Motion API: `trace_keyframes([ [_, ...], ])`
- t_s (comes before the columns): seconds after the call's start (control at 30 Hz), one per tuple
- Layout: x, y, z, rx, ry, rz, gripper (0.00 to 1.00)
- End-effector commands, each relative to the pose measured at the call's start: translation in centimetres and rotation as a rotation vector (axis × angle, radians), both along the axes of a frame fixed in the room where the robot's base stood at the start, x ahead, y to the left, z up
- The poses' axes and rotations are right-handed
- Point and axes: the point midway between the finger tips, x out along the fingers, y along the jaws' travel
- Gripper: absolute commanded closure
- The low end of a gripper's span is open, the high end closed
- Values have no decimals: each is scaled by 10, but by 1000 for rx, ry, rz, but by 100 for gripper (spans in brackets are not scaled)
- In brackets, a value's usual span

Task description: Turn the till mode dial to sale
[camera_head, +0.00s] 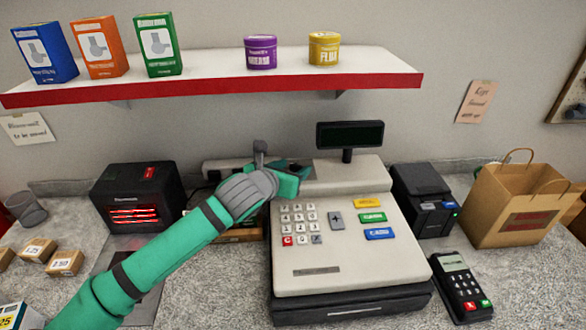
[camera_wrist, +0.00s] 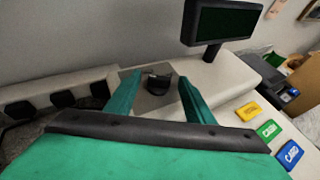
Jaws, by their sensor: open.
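The till (camera_head: 340,240) stands in the middle of the counter, with a keypad, coloured keys and a dark display (camera_head: 350,135) on a post. The mode dial (camera_wrist: 158,80) is a black knob on a grey plate on the till's upper left part, seen in the wrist view. My gripper (camera_head: 292,176) is over that part of the till and hides the dial in the head view. In the wrist view my gripper (camera_wrist: 157,98) is open, with one green finger on each side of the knob. I cannot tell whether the fingers touch it. The dial's marks are not readable.
A power strip (camera_wrist: 60,95) lies behind the till at left. A black scanner box (camera_head: 140,195) stands left, a small printer (camera_head: 423,200), card terminal (camera_head: 460,285) and paper bag (camera_head: 515,205) right. A shelf (camera_head: 220,80) with boxes and tins hangs above.

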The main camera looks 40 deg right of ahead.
Motion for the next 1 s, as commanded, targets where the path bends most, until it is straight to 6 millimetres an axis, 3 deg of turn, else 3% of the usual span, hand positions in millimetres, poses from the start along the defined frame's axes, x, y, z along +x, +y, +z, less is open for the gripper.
trace_keyframes([
  [0.2,-1,-1,0,0,0,-1,54],
  [0.37,-1,-1,0,0,0,-3,92],
  [1.0,3,0,0,0,2,-104,93],
])
